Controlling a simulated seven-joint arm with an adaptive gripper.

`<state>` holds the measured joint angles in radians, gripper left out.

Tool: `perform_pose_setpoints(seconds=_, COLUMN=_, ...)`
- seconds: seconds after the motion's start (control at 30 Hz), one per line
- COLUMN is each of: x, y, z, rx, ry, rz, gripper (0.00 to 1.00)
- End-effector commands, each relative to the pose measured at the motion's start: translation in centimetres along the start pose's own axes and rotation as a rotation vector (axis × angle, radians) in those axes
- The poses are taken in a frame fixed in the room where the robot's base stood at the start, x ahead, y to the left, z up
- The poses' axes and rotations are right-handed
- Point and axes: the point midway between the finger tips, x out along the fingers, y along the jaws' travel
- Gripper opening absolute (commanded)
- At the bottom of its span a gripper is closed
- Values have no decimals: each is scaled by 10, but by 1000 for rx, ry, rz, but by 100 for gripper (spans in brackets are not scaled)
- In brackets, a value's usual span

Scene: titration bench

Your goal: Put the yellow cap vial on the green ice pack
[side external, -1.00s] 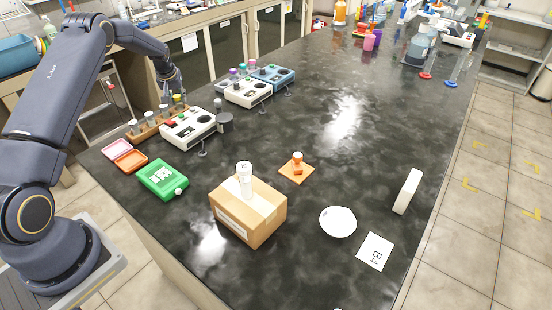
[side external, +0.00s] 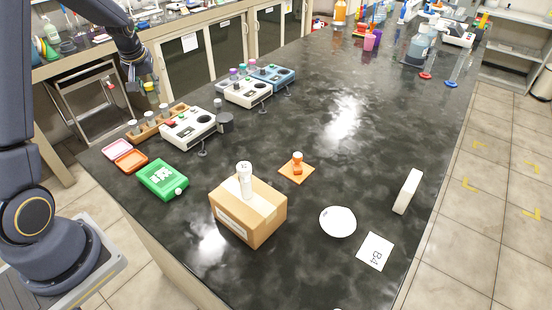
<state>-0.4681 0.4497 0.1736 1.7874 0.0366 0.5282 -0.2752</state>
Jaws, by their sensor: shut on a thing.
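The yellow cap vial (side external: 149,87) shows as a small yellow spot at the fingertips of my gripper (side external: 145,84), at the upper left of the view. My gripper is shut on it and holds it in the air, above and behind the wooden vial rack (side external: 155,125). The vial's body is too small to make out well. The green ice pack (side external: 159,174) lies flat on the black bench near its left edge, well below my gripper in the picture. White markings show on its top, and a small white round piece (side external: 178,191) is at its front right corner.
Orange and pink trays (side external: 124,153) lie just left of the ice pack. White instruments (side external: 189,128) stand right of the rack. A cardboard box (side external: 247,212) with a white upright tube stands to the right of the ice pack. The bench's right middle is mostly clear.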

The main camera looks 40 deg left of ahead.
Motion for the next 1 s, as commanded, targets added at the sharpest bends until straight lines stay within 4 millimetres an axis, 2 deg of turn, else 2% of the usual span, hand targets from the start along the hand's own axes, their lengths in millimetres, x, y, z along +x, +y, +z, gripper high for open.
perform_pose_setpoints(seconds=0.17, x=2, y=-6, z=20, rx=-211, ry=-3, rz=-93, gripper=0)
perform_pose_setpoints(seconds=0.3, x=1, y=-23, z=50, rx=-454, ry=-2, rz=-195, gripper=0)
perform_pose_setpoints(seconds=0.47, x=-15, y=-35, z=92, rx=-749, ry=-2, rz=-315, gripper=0)
perform_pose_setpoints(seconds=0.57, x=-33, y=-41, z=124, rx=-956, ry=0, rz=-400, gripper=0)
perform_pose_setpoints(seconds=0.8, x=-101, y=-58, z=221, rx=-1449, ry=-1, rz=-600, gripper=0)
perform_pose_setpoints(seconds=0.9, x=-125, y=-67, z=255, rx=-1554, ry=-3, rz=-642, gripper=0)
perform_pose_setpoints(seconds=1.0, x=-140, y=-73, z=278, rx=-1561, ry=-3, rz=-645, gripper=0)
